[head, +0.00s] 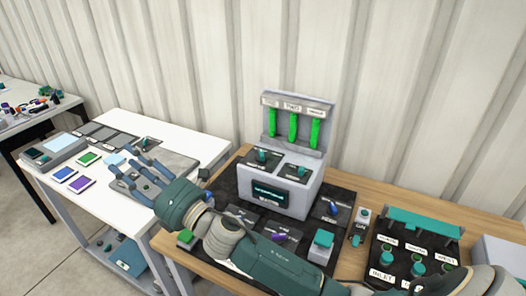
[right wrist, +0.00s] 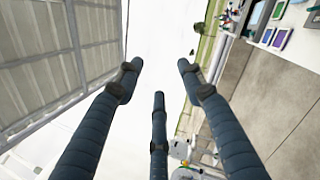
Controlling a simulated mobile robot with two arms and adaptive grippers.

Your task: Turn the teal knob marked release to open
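Several teal knobs are in the head view, and their labels are too small for me to tell which reads release. My left gripper is out of view.
The grey console (head: 298,196) has three green gauges and stands on a wooden table. A teal bar (head: 425,222) spans the back of the right panel. My right forearm crosses the table's front and hides part of it. Coloured tiles lie on the white table (head: 190,137).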

